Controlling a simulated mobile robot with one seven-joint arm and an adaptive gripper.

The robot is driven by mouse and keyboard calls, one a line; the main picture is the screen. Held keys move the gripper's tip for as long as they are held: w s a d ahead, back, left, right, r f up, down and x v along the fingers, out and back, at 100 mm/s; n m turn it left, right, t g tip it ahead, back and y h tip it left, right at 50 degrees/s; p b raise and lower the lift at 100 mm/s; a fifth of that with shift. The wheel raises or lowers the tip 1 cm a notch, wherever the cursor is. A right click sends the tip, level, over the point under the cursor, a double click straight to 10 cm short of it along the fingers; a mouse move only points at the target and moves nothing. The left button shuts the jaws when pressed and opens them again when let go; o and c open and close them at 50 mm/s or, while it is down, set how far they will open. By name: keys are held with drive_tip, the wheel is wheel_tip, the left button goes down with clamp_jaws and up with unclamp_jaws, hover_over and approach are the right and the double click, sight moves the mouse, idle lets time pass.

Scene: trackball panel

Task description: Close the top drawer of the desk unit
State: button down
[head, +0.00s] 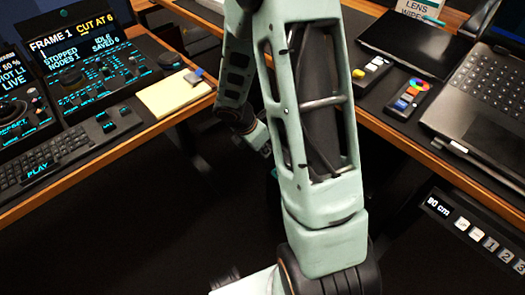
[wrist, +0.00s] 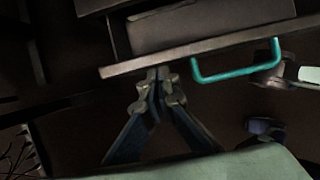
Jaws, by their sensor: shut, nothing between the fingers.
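In the wrist view a drawer stands pulled out, its front (wrist: 225,47) running as a tilted strip across the upper part of the picture. A teal bar handle (wrist: 238,73) is on the front, right of my gripper. My gripper (wrist: 158,73) is shut and empty, its fingertips at the drawer front's near side, left of the handle. I cannot tell whether they touch it. Behind the front, the drawer's inside shows with a grey block-like shape (wrist: 205,24). In the head view my arm fills the middle, and neither gripper nor drawer can be made out.
In the head view a left desk bears a control console (head: 95,75), a keyboard (head: 50,160) and a yellow notepad (head: 172,93). A right desk bears a laptop (head: 485,110) and small button boxes (head: 408,98). A height panel (head: 475,232) hangs at the right desk's front. Dark floor lies between.

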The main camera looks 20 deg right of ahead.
drive_tip(key=shift+d, duration=0.1)
drive_tip(key=w+d+p, duration=0.2)
drive_tip(key=d, duration=0.4)
drive_tip(key=shift+w+d, duration=0.15)
drive_tip(key=shift+d+r, duration=0.1)
